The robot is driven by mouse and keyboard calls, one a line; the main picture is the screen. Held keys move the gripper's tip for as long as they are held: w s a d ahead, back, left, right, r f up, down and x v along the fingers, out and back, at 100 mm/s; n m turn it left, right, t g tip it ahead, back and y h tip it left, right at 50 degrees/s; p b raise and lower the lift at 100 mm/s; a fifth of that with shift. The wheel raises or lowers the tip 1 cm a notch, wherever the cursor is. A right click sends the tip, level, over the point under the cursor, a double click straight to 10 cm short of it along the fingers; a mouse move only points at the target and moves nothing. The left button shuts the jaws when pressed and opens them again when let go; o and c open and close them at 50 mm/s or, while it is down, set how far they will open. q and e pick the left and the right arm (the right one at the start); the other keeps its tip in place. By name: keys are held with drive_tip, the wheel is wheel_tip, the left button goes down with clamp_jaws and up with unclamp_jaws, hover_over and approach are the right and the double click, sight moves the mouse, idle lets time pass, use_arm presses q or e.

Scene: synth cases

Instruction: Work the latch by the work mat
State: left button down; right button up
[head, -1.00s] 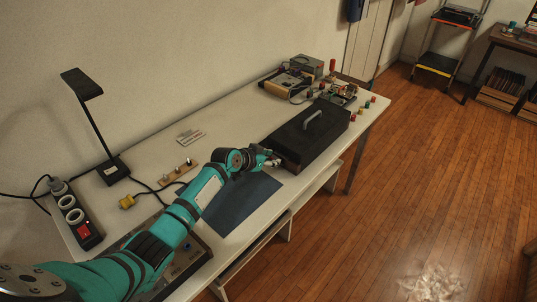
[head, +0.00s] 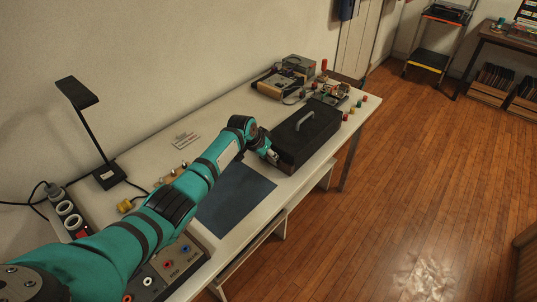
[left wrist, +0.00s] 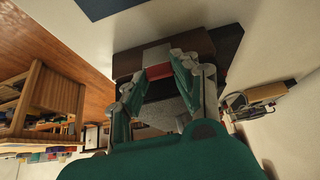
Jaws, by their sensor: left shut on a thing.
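A black toolbox (head: 307,132) with a grey handle stands on the white bench, just beyond the dark blue work mat (head: 234,197). My left gripper (head: 272,157) is at the toolbox's near end, above the mat's far edge. In the left wrist view my left gripper (left wrist: 160,72) has its two fingertips closed in on the latch (left wrist: 157,54), a grey plate with a red part between the fingers. The toolbox also shows behind it in that view (left wrist: 128,62). In the head view the gripper hides the latch. My right gripper is not in view.
A desk lamp (head: 88,130) and a power strip (head: 68,212) stand at the left. A panel with coloured sockets (head: 165,270) lies under my arm. Electronics (head: 280,82) and several coloured caps stand beyond the toolbox. The bench behind the toolbox is partly clear.

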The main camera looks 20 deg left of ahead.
use_arm(q)
drive_tip(key=c, duration=1)
unclamp_jaws()
drive_tip(key=v, duration=1.2)
drive_tip(key=shift+f, duration=0.1)
